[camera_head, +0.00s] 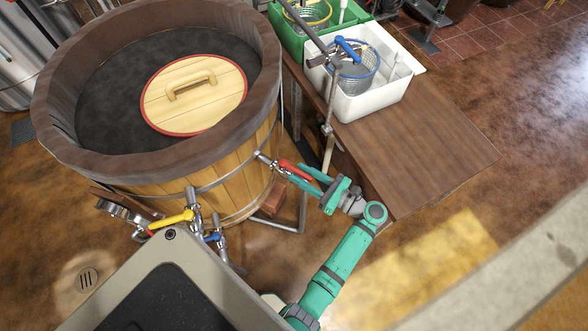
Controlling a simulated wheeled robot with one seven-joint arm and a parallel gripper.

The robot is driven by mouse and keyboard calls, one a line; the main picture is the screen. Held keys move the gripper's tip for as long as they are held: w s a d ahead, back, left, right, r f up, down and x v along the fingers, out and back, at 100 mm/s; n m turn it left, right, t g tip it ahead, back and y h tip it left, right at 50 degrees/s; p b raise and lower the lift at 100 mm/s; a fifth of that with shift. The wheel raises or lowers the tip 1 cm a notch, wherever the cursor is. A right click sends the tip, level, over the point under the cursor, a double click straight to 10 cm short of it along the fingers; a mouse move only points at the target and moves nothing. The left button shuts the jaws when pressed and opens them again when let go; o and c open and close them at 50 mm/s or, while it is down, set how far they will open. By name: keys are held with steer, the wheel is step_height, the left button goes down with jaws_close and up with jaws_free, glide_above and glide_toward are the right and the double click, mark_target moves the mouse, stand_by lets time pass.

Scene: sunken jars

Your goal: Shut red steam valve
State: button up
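The red steam valve has a red lever handle (294,170) on a metal pipe stub at the right side of the wooden barrel (165,190). The handle slants down to the right, roughly in line with the stub. My teal gripper (301,174) is at the handle, coming from the lower right. Its two fingers are spread apart, one above and one below the handle, with the handle's outer end between them. I cannot tell whether either finger touches it.
A yellow-handled valve (171,219) and a blue-handled valve (212,237) sit lower left on the barrel. A brown table (430,150) stands close at right, bearing a white bin (375,104). A metal pipe (329,110) rises beside its edge. A round lid (195,95) lies in the barrel.

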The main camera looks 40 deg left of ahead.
mark_target(287, 165)
steer(key=shift+s+a, duration=0.1)
steer(key=shift+a, duration=1.4)
jaws_close()
